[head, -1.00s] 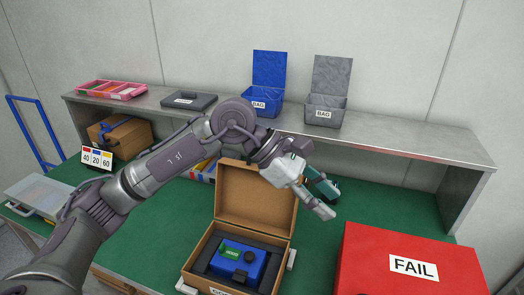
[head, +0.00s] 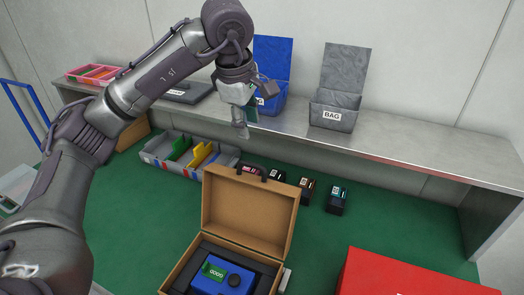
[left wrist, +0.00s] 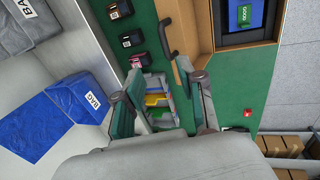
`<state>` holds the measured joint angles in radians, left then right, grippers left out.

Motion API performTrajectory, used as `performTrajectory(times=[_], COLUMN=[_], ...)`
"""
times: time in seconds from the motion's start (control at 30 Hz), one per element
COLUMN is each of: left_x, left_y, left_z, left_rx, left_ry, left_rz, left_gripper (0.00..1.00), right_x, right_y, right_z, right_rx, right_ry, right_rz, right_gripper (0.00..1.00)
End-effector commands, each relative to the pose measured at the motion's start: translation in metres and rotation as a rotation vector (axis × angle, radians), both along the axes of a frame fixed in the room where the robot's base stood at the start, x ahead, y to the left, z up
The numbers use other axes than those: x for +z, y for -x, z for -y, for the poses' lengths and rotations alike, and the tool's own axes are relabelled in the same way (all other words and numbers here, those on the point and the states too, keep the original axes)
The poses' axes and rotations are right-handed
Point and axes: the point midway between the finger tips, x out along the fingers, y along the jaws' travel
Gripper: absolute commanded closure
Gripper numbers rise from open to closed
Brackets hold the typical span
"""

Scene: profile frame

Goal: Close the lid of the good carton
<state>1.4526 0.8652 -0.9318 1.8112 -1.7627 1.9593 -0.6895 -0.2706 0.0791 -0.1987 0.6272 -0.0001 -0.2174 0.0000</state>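The brown carton (head: 180,277) stands on the green work surface with its lid (head: 245,213) open and raised at the back. A dark handle (head: 250,172) is on the lid's top edge. A blue device (head: 222,280) with a green label sits in dark padding inside; in the left wrist view the device's label (left wrist: 243,14) reads GOOD. My left gripper (head: 252,108) is above and behind the lid, pointing down, apart from it. In the left wrist view the fingers of this gripper (left wrist: 160,92) are spread with nothing between them. My right gripper is not in view.
A red box (head: 400,278) stands at the front right. Several small dark blocks (head: 337,198) and a divided tray (head: 165,158) lie behind the carton. The metal shelf (head: 420,160) behind holds a blue bin (head: 270,98) and a grey bin (head: 332,110).

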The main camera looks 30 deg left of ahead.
Motion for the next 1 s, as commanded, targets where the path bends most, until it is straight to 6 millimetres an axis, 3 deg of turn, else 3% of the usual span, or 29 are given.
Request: performTrajectory(times=[0.17, 0.37, 0.47, 0.7, 1.0], left_x=[-0.019, -0.059, -0.08, -0.117, -0.132], left_y=[-0.005, -0.015, -0.021, -0.032, -0.036], left_z=[-0.001, -0.001, -0.001, -0.002, -0.002], left_rx=[0.0, 0.001, -0.001, 0.0, -0.001], left_ry=[-0.001, 0.001, 0.001, 0.001, 0.002], left_rz=[-0.005, -0.008, -0.007, -0.004, 0.0], left_gripper=[0.61, 0.61, 0.61, 0.61, 0.61], right_x=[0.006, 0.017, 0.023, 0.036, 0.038], right_y=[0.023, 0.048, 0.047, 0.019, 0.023], right_z=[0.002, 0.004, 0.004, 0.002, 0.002], right_rx=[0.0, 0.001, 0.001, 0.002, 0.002], right_ry=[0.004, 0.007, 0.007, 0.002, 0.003], right_rz=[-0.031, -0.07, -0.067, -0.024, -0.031], right_gripper=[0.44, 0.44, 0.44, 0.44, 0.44])
